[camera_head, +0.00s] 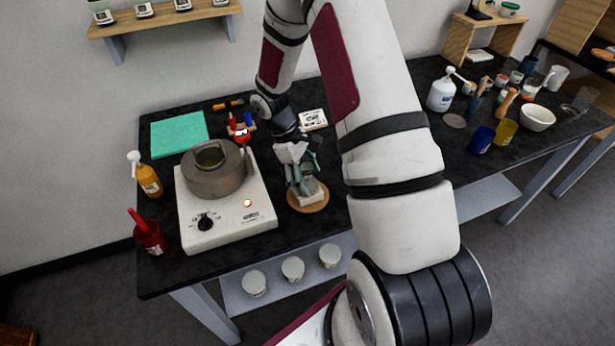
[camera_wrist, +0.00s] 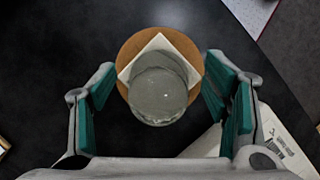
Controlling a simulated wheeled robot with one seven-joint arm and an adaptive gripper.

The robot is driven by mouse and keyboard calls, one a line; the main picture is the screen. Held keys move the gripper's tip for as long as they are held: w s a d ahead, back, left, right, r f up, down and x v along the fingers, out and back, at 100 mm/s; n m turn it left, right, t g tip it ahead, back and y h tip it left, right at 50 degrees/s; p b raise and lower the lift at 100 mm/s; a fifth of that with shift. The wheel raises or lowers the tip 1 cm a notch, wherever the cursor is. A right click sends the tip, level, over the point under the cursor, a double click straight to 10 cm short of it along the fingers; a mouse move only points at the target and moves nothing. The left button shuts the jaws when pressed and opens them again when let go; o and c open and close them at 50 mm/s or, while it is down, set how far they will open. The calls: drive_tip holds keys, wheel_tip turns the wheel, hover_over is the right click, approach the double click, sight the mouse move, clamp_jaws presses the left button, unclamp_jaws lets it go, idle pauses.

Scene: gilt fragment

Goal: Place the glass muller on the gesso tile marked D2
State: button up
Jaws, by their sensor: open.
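The glass muller (camera_wrist: 158,95) shows in the wrist view as a round, grey, see-through piece. It is over a white square tile (camera_wrist: 158,42) on a round wooden board (camera_wrist: 128,50). The tile (camera_wrist: 158,42) shows no readable mark. My gripper (camera_wrist: 160,100) is open, its green-padded fingers apart on either side of the muller, with a gap visible on each side. In the head view my gripper (camera_head: 302,178) is low over the wooden board (camera_head: 308,207), and it mostly hides the muller. A white tile with dark markings (camera_head: 313,119) lies farther back; I cannot read them.
A white hotplate (camera_head: 228,228) with a grey pot (camera_head: 214,170) stands just left of my gripper. A teal mat (camera_head: 180,133), an amber bottle (camera_head: 148,180) and a red cup (camera_head: 149,236) are farther left. Bottles, cups and a white bowl (camera_head: 537,117) crowd the right side.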

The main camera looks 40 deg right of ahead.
drive_tip(key=w+a+r+m+t+b, duration=0.1)
drive_tip(key=a+r, duration=0.2)
drive_tip(key=r, duration=0.7)
drive_tip(key=w+a+r+t+b, duration=0.1)
drive_tip(key=a+r, duration=0.2)
drive_tip(key=r, duration=0.8)
drive_tip(key=s+a+r+m+t+y, duration=0.1)
drive_tip(key=s+a+r+m+t, duration=0.1)
drive_tip(key=s+a+r, duration=0.3)
drive_tip(key=s+a+r+m+t+y, duration=0.1)
drive_tip(key=s+a+r+m+t, duration=0.1)
drive_tip(key=s+a+r+t, duration=0.3)
drive_tip(key=s+r, duration=0.3)
drive_tip(key=s, duration=0.3)
drive_tip(key=shift+m, duration=0.4)
drive_tip(key=shift+s+a, duration=0.1)
